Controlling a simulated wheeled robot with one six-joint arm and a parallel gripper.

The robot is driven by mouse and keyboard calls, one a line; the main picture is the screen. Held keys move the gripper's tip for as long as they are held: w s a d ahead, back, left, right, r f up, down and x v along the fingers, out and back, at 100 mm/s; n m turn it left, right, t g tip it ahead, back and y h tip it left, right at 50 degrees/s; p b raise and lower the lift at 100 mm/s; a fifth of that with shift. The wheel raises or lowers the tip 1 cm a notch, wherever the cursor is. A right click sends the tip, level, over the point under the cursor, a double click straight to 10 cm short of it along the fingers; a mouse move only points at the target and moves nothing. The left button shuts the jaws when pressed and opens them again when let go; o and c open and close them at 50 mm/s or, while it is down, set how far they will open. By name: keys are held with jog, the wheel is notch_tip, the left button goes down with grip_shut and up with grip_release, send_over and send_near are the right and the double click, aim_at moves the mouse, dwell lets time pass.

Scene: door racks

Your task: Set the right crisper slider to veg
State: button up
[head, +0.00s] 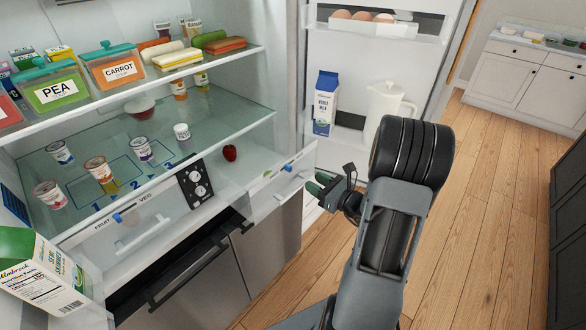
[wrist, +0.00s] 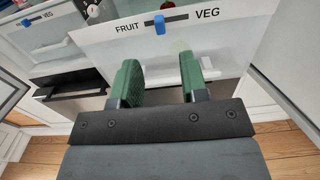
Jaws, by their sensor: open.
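The right crisper drawer (head: 268,193) is pulled out past the left one. Its blue slider (head: 287,168) sits on a dark track on the front. In the wrist view the slider (wrist: 159,22) stands between the printed FRUIT and VEG, around the middle of the track; its exact setting is hard to tell. My gripper (head: 321,186) is just in front of this drawer front, fingers pointing at it. In the wrist view its green fingers (wrist: 160,75) are apart with nothing between them, below the slider and not touching it.
The left crisper drawer (head: 140,232) has its own blue slider (head: 117,217). A red apple (head: 230,153) shows behind the right drawer front. The open fridge door (head: 345,80) with a milk carton (head: 326,103) and white pitcher (head: 385,105) stands beyond my gripper. Floor (head: 480,220) is clear at right.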

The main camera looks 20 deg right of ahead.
aim_at(291, 168)
jog(key=p+x, duration=0.1)
jog(key=x, duration=0.8)
jog(key=shift+w+a+p, duration=0.15)
jog(key=shift+p, duration=0.25)
grip_shut()
